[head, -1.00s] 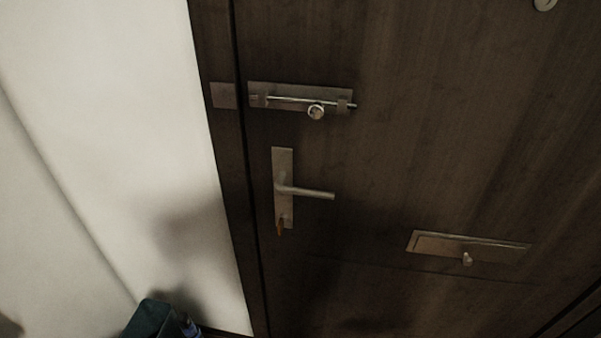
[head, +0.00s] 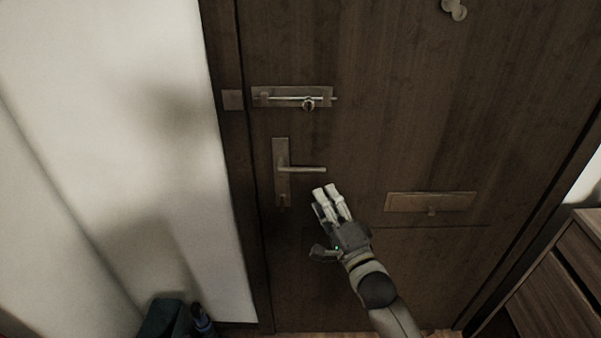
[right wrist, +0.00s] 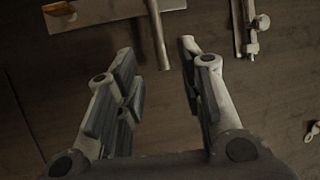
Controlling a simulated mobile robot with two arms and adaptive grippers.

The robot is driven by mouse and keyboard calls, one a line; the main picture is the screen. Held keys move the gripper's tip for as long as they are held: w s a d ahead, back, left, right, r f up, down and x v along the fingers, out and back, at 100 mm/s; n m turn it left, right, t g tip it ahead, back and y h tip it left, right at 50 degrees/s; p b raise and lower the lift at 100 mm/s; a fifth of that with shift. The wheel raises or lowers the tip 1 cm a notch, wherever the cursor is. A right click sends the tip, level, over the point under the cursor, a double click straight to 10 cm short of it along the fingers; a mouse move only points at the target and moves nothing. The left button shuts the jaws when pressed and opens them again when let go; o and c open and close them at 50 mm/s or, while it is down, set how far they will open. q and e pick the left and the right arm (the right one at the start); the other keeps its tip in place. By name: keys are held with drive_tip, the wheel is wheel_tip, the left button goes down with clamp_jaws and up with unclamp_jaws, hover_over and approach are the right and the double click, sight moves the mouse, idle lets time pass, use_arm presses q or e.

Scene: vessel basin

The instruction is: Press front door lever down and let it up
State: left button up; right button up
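The front door lever (head: 305,169) is a metal handle that sticks out to the right from an upright plate (head: 281,185) on the dark wooden door. It looks level. My right gripper (head: 326,190) is just below and right of the lever's free end, apart from it. In the right wrist view the gripper (right wrist: 157,58) has its two fingers spread with nothing between them. The lever (right wrist: 158,35) shows just beyond the fingertips, in line with the gap. My left gripper is not in view.
A sliding bolt (head: 293,98) is above the lever. A letter flap (head: 430,202) is to the right, beyond my gripper. A wooden cabinet (head: 550,290) stands at the lower right, and a dark teal bag (head: 162,318) lies at the lower left by the white wall.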

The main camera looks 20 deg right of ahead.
sight(308, 170)
drive_tip(key=p+x, duration=0.2)
drive_tip(key=x, duration=0.8)
drive_tip(key=shift+w, duration=0.45)
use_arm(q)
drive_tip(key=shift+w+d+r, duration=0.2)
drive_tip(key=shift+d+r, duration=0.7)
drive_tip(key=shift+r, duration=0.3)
use_arm(e)
drive_tip(key=shift+w, duration=0.1)
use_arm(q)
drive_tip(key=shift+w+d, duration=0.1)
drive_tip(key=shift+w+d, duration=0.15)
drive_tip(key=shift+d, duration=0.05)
use_arm(e)
clamp_jaws()
